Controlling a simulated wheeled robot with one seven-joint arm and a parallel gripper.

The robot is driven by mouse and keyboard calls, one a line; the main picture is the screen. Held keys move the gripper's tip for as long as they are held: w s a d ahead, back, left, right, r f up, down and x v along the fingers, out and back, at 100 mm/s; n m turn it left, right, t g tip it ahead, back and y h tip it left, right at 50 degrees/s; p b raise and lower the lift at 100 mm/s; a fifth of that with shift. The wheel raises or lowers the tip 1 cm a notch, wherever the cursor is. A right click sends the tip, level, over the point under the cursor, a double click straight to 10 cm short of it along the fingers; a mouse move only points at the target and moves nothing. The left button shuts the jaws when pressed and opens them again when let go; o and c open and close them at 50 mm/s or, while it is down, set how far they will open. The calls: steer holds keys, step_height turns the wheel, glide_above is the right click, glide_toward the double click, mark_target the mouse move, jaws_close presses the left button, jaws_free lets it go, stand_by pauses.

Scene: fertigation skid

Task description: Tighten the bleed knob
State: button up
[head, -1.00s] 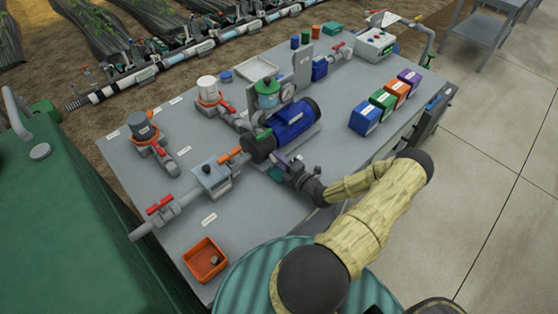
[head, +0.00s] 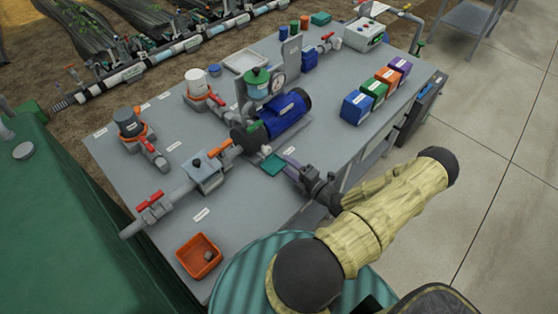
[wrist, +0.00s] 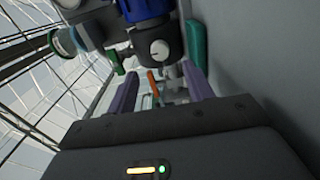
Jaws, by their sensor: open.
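The pump has a blue motor (head: 287,113) and a dark round housing (head: 246,137) at the middle of the grey skid top. A small white knob, which looks like the bleed knob (head: 266,149), sticks out of the housing's near side. In the wrist view a pale round knob (wrist: 159,49) with a dark mark shows just beyond the fingertips. My gripper (head: 285,161) is open, just right of the knob in the head view and apart from it. In the wrist view its two purple fingers (wrist: 159,72) are spread with nothing gripped.
A teal flat piece (head: 273,165) lies beside the fingers. Pipes with a red-handled valve (head: 149,201) run left of the pump. An orange tray (head: 199,257) sits at the near corner. Several coloured boxes (head: 357,107) stand at the right. The skid top between tray and pump is mostly clear.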

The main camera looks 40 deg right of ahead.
steer(key=s, duration=0.2)
steer(key=s+b, duration=0.1)
steer(key=s, duration=0.2)
steer(key=s+d, duration=0.1)
steer(key=s, duration=0.2)
steer(key=shift+s, duration=0.1)
